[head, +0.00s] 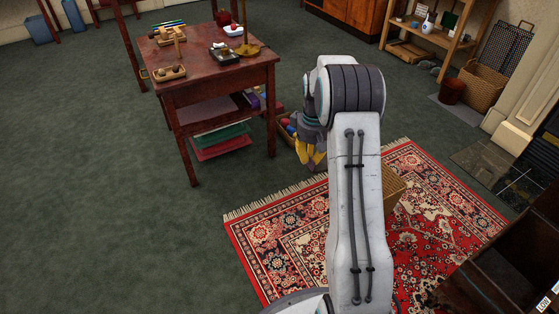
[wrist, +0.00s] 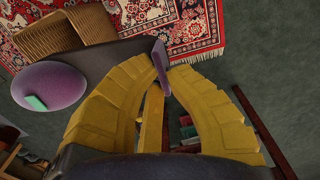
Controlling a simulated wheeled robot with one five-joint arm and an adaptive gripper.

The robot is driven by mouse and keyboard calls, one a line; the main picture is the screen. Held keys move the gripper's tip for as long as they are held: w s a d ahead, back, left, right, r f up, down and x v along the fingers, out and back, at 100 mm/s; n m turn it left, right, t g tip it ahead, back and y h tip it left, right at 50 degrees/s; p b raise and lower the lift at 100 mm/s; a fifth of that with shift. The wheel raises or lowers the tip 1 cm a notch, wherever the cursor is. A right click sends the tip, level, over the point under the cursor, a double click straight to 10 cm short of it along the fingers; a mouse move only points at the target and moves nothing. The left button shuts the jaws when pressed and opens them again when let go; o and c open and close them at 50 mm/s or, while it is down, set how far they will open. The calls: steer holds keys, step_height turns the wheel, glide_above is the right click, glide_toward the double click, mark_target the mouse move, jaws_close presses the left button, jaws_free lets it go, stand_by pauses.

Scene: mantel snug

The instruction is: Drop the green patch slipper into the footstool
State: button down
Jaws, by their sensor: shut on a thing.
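The green patch slipper (wrist: 65,84) is in the wrist view, with a rounded purple toe, a small green patch and a dark grey body. My gripper (wrist: 160,66) has its yellow fingers closed on the slipper's narrow purple edge. In the head view my gripper (head: 310,157) points down beside the side table; the slipper is not clear there. A woven wicker box (wrist: 50,37), probably the footstool, stands on the rug in the wrist view, apart from the slipper. In the head view most of this wicker box (head: 394,187) is hidden behind my arm; its inside cannot be seen.
A wooden side table (head: 225,75) holding small items stands left of my gripper. A basket of coloured balls (head: 284,128) sits near its right leg. The red patterned rug (head: 440,220) lies under the wicker box. Green carpet at the left is clear.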

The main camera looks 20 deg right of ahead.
steer(key=s+d+f+p, duration=0.1)
steer(key=s+d, duration=0.8)
steer(key=d, duration=0.5)
steer(key=s+d+f+p, duration=0.1)
steer(key=s+d+f, duration=0.1)
steer(key=s+d, duration=0.95)
steer(key=s+d+f+h+p, duration=0.1)
steer(key=s+d, duration=0.6)
steer(key=s, duration=0.6)
steer(key=s+d+f+h+p, duration=0.1)
steer(key=s+d+f, duration=0.1)
steer(key=s+d, duration=0.8)
steer(key=s+a+f+b, duration=0.2)
steer(key=a+f+b, duration=0.1)
steer(key=f+b, duration=0.2)
steer(key=shift+s+a+f+n, duration=0.3)
steer(key=shift+s+f, duration=0.1)
steer(key=shift+f, duration=0.35)
steer(key=c, duration=1.3)
jaws_free()
steer(key=shift+c, duration=0.2)
step_height(320, 180, up, 12)
steer(key=a, duration=0.1)
steer(key=shift+a, duration=0.25)
